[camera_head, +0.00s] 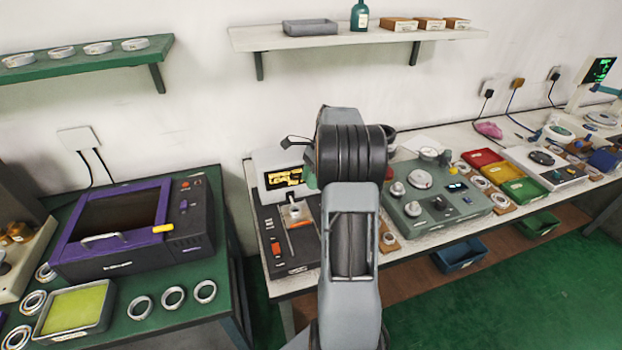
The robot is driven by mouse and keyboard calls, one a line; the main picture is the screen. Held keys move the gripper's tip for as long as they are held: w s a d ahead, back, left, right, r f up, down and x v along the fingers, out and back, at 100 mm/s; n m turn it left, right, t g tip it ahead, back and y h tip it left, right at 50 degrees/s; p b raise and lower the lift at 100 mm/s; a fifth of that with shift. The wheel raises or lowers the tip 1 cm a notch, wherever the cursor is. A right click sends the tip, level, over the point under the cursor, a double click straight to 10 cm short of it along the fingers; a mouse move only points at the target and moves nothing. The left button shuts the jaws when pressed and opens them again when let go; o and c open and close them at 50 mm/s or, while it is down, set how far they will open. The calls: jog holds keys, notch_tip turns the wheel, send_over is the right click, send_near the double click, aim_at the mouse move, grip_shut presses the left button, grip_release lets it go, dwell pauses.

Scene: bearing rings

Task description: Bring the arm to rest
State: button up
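My arm (350,235) rises from the bottom centre of the picture, with its thick black ribbed joint (350,155) in front of the wall and the right bench. The arm is folded so that its far end lies mostly behind this joint. A small dark forked part (297,143) sticks out to the left of the joint; I cannot tell whether it belongs to my gripper. The fingertips cannot be made out, nor whether they hold anything. Bearing rings (173,297) lie on the green left bench, and more rings (98,48) lie on the green wall shelf.
A purple-framed machine (190,235) and a yellow-green tray (100,318) stand on the left bench. The right bench carries a grey-green fixture panel (470,207), coloured bins (482,158) and instruments. A white shelf (290,38) hangs above. Green floor is open at the lower right.

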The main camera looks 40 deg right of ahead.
dwell(0.5)
jog(key=s+a+r+n+t+h, duration=0.2)
jog(key=s+a+n, duration=0.5)
jog(key=a+n, duration=0.4)
jog(key=s+a+r+n+t+h, duration=0.2)
jog(key=s+a+n, duration=0.5)
jog(key=a+n, duration=0.4)
jog(key=shift+s+a+r+t+h, duration=0.15)
jog(key=shift+a+r+t+h, duration=0.3)
jog(key=shift+a+r, duration=0.6)
jog(key=shift+f, duration=0.1)
